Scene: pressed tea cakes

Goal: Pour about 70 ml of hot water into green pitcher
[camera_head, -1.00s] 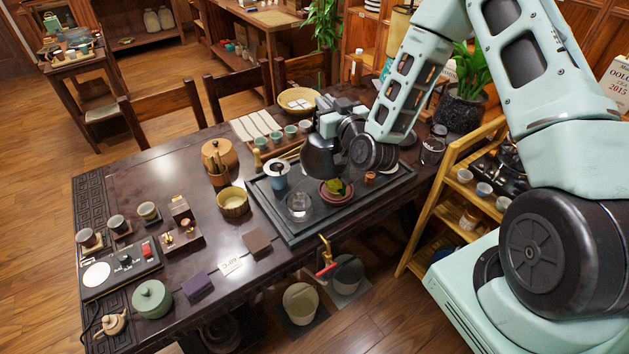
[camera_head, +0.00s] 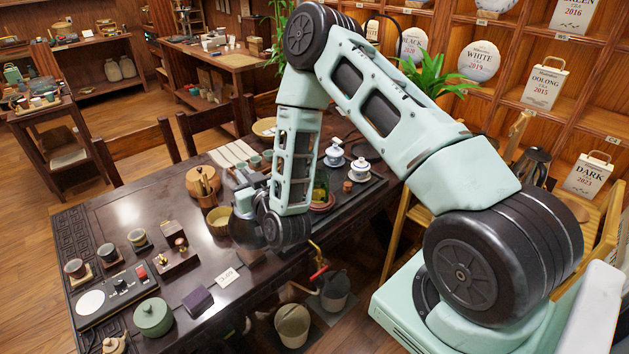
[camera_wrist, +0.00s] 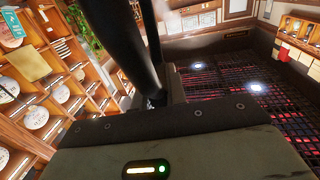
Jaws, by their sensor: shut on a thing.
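My gripper (camera_head: 246,199) is shut on a dark, round kettle (camera_head: 245,231). In the head view the kettle hangs over the front middle of the table, left of the tea tray (camera_head: 376,187), partly covered by my wrist. I cannot tell its tilt exactly, and its spout is not clear. In the wrist view a dark curved bar, likely the kettle's handle (camera_wrist: 122,45), rises close to the camera. A green glass vessel, likely the green pitcher (camera_head: 320,189), stands on the tray at a reddish dish, partly hidden behind my forearm. The water inside the kettle is not visible.
A tan bowl (camera_head: 218,219) and a wooden canister (camera_head: 202,181) are close left of the kettle. The table's left middle has bare room.

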